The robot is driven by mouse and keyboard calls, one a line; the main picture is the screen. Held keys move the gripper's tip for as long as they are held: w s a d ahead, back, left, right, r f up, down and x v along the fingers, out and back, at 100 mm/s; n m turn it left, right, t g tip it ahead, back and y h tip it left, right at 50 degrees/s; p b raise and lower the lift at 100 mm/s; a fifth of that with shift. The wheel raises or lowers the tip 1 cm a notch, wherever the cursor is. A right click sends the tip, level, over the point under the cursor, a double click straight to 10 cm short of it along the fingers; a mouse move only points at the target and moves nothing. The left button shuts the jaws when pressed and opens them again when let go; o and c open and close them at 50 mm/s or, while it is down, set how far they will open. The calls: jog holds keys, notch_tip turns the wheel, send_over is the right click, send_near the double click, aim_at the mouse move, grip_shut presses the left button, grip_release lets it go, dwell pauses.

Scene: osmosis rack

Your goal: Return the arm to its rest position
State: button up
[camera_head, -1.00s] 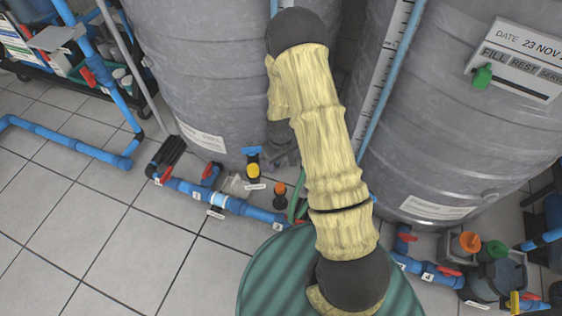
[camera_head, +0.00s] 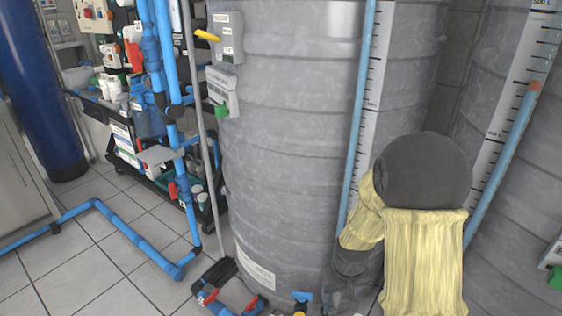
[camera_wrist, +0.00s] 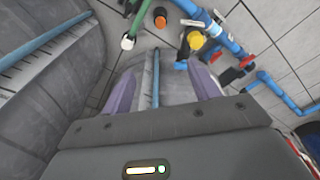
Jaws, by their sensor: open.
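My arm (camera_head: 424,255), in a pale yellow sleeve with dark grey joint covers, rises at the lower right of the head view in front of the grey tanks. It is folded at the dark joint, with a short part pointing down and left. In the wrist view my gripper (camera_wrist: 160,92) shows two purple fingers spread apart, with nothing held between them. Past the fingertips are the side of a grey tank, a blue level tube (camera_wrist: 156,75) and floor piping. The fingers are not clearly visible in the head view.
A large grey tank (camera_head: 290,130) stands close behind my arm, with another tank (camera_head: 535,190) at right. Blue pipes (camera_head: 135,238) run along the tiled floor at left. A rack with equipment (camera_head: 150,150) and a dark blue cylinder (camera_head: 40,90) stand farther back. Open floor (camera_head: 85,280) lies at lower left.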

jog(key=s+r+m+t+p, duration=0.1)
jog(key=s+r+p, duration=0.1)
jog(key=s+r, duration=0.4)
jog(key=s+r+m+p, duration=0.15)
jog(key=s+r, duration=0.25)
jog(key=r, duration=0.5)
jog(key=w+p+v, duration=0.2)
jog(key=p+v, duration=1)
jog(key=w+r+p+v, duration=0.1)
jog(key=w+p+v, duration=0.2)
jog(key=p+v, duration=0.9)
jog(key=w+p+v, duration=0.2)
jog(key=p+v, duration=1)
jog(key=p, duration=0.2)
jog(key=shift+w+r, duration=0.4)
jog(key=shift+r, duration=0.1)
jog(key=shift+n, duration=0.25)
jog(key=shift+c, duration=0.3)
